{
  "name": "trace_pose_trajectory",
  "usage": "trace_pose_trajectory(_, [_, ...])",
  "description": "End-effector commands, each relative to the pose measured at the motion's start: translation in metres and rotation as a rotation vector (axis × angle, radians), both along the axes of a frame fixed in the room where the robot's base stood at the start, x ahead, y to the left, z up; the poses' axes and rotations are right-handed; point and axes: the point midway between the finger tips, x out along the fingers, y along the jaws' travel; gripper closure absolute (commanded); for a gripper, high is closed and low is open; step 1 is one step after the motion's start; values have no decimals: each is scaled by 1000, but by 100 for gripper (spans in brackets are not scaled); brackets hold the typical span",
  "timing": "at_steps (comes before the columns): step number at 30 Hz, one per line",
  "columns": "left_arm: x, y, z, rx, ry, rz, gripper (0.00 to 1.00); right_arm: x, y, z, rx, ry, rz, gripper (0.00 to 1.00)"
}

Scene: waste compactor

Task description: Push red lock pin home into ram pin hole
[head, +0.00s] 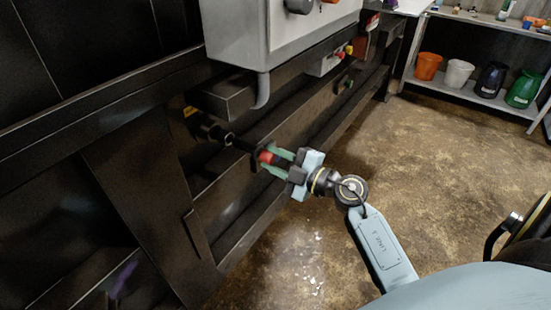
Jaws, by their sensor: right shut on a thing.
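The red lock pin (265,157) shows as a short red piece between the green fingers of my right gripper (268,160). The gripper is shut on it, beside the black side of the compactor. A dark rod (243,146) runs from near the red piece up and left to a dark round fitting (226,140) on a black bracket (209,130). The ram pin hole cannot be made out for certain in the dark, so how deep the pin sits cannot be told. My left gripper is not in view.
A grey control box (268,35) with a bent conduit (262,91) hangs above the gripper. Black beams of the compactor run along the left. A shelf (465,93) with several buckets stands at the back right. The brown floor (425,165) in between is open.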

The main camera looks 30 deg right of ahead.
Motion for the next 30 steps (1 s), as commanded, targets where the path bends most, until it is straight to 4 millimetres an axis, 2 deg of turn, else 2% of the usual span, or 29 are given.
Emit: trace_pose_trajectory(30, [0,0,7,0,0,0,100,16,7,2,2,-3,0,93])
